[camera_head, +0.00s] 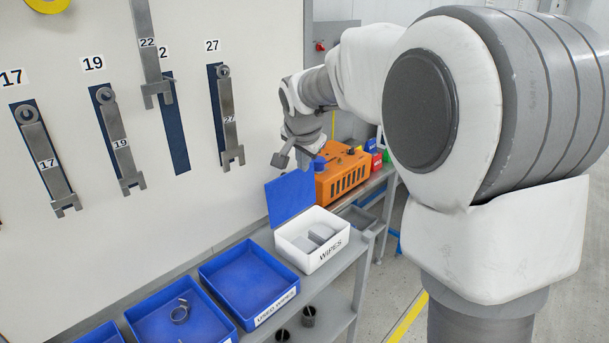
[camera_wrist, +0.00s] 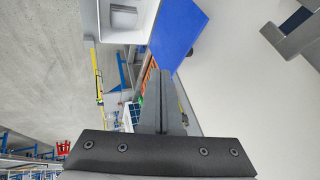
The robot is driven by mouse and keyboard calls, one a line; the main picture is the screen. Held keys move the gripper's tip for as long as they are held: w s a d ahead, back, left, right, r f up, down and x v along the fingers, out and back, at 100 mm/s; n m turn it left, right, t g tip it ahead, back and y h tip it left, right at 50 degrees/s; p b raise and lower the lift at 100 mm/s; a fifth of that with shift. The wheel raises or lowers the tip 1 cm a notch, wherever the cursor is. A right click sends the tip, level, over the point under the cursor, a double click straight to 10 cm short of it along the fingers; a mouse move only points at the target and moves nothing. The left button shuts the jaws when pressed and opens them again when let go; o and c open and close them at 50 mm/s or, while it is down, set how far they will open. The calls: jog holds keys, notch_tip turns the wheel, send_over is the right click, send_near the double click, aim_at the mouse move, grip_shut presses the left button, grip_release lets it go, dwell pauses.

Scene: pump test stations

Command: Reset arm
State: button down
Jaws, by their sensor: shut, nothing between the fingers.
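My arm reaches out from the right in the head view. My gripper (camera_head: 280,160) is shut and empty, in front of the tool board (camera_head: 130,215) near its right edge, above the blue lid (camera_head: 290,196) of the wipes box. In the wrist view, my gripper (camera_wrist: 153,75) shows its two fingers together with nothing between them. The blue lid (camera_wrist: 178,32) lies beyond the fingertips there. No wrench touches the gripper.
Wrenches 17 (camera_head: 45,160), 19 (camera_head: 119,145) and 27 (camera_head: 228,120) hang on the board. Wrench 22 (camera_head: 149,60) sits higher than its blue outline (camera_head: 177,140). Below are the wipes box (camera_head: 325,255), blue used-wipes tray (camera_head: 245,282) and an orange unit (camera_head: 342,175).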

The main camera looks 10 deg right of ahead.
jog(key=s+d+r+n, duration=0.1)
jog(key=s+r+n, duration=0.1)
jog(key=s, duration=0.6)
jog(key=s+d+r+n, duration=0.1)
jog(key=s+r+n, duration=0.1)
jog(key=s, duration=0.5)
jog(key=s+f+n, duration=0.2)
jog(key=s, duration=0.7)
jog(key=s+f+n+g+y, duration=0.1)
jog(key=s+f+n, duration=0.2)
jog(key=s, duration=0.7)
jog(key=shift+d+f, duration=0.3)
jog(key=shift+d, duration=0.05)
